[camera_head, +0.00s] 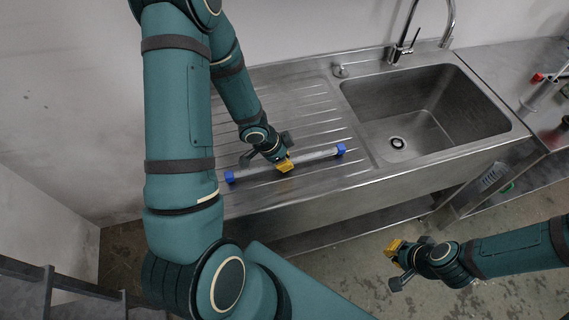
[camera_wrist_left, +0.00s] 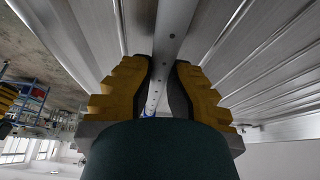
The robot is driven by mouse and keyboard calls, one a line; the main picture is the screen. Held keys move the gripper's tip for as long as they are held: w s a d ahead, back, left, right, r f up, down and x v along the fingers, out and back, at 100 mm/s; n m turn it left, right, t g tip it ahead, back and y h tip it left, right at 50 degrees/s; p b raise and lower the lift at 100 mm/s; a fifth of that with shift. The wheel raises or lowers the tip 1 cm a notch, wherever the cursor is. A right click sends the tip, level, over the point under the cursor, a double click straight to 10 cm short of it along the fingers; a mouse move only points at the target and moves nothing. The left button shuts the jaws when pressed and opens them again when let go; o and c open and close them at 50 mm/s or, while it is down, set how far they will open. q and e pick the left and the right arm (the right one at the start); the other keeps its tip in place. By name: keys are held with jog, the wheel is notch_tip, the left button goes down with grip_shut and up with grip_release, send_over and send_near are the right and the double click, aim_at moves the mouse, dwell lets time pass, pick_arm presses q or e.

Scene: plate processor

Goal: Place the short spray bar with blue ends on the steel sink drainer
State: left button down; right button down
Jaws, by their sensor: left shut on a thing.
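The short spray bar (camera_head: 318,156) is a grey tube with a blue end at each tip. It is at the steel drainer (camera_head: 290,100), near its front edge, running from lower left to upper right. My left gripper (camera_head: 284,164) is shut on the bar near its middle. In the left wrist view the bar (camera_wrist_left: 172,40) passes between the yellow and black fingers of the gripper (camera_wrist_left: 160,95). I cannot tell whether the bar touches the drainer's ridges. My right gripper (camera_head: 395,263) is to the right, in front of the counter over the floor, away from the bar; its jaw opening is unclear.
The sink basin (camera_head: 425,110) with a tap (camera_head: 405,45) lies right of the drainer. A steel table (camera_head: 520,75) with a red-capped item stands at the far right. A wall is at the left. Much of the drainer behind the bar is clear.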

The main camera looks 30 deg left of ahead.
pick_arm(q)
jog(key=shift+f, duration=0.5)
jog(key=shift+r, duration=0.15)
pick_arm(e)
jog(key=shift+w+f, duration=0.1)
jog(key=shift+f, duration=0.2)
pick_arm(q)
jog(key=c, duration=1.1)
grip_release()
jog(key=shift+c, duration=0.2)
pick_arm(e)
jog(key=shift+f, duration=0.1)
